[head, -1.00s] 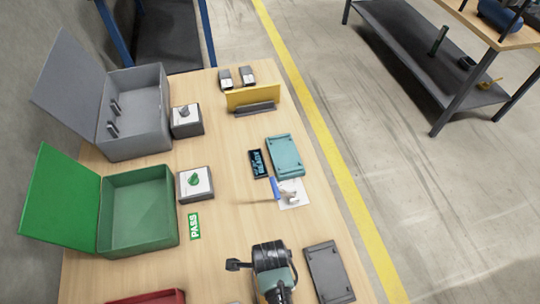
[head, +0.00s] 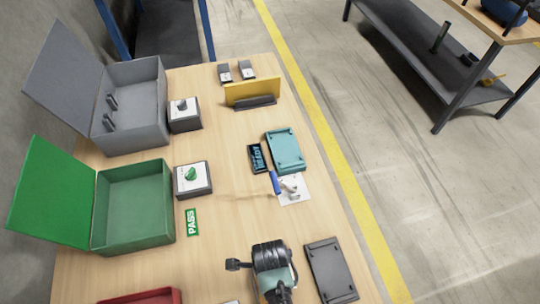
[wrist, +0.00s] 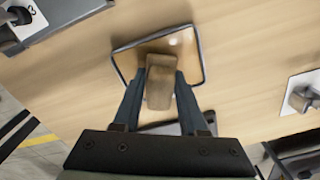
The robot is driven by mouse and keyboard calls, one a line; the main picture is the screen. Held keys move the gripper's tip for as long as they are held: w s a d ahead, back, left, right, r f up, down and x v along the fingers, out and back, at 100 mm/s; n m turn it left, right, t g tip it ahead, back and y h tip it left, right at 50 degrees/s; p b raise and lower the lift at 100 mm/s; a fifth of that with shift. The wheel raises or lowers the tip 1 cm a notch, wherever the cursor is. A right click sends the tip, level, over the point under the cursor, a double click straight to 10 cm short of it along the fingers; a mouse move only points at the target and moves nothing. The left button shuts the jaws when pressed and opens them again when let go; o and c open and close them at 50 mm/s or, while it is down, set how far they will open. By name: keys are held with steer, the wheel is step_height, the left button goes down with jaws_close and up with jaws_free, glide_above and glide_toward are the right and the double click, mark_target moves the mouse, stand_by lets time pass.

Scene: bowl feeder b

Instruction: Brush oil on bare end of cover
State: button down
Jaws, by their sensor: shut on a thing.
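In the wrist view my gripper (wrist: 158,90) is shut on a brown, wood-like block (wrist: 160,82), blurred at its near end. Below it is a shallow piece with a dark rim (wrist: 118,62) and a pale, shiny inside; I cannot tell if the block touches it. In the head view a teal plate with corner screws (head: 284,151) and a dark plate (head: 330,270) lie flat on the table; I cannot tell which is the cover. A blue-handled tool (head: 275,183) leans by a white card (head: 294,191). My fingertips are not made out in the head view.
Open grey (head: 130,105) and green (head: 132,205) bins stand at left, with knob boxes (head: 184,113) (head: 192,179) beside them. A yellow upright plate (head: 251,92) stands at the back. A red tray edge (head: 150,296) shows at the front.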

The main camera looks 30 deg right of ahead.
steer(key=shift+f+b, duration=0.3)
steer(key=shift+f, duration=0.2)
stand_by(0.4)
steer(key=shift+s+f, duration=0.1)
stand_by(1.4)
step_height(320, 180, up, 7)
steer(key=p, duration=0.8)
stand_by(0.8)
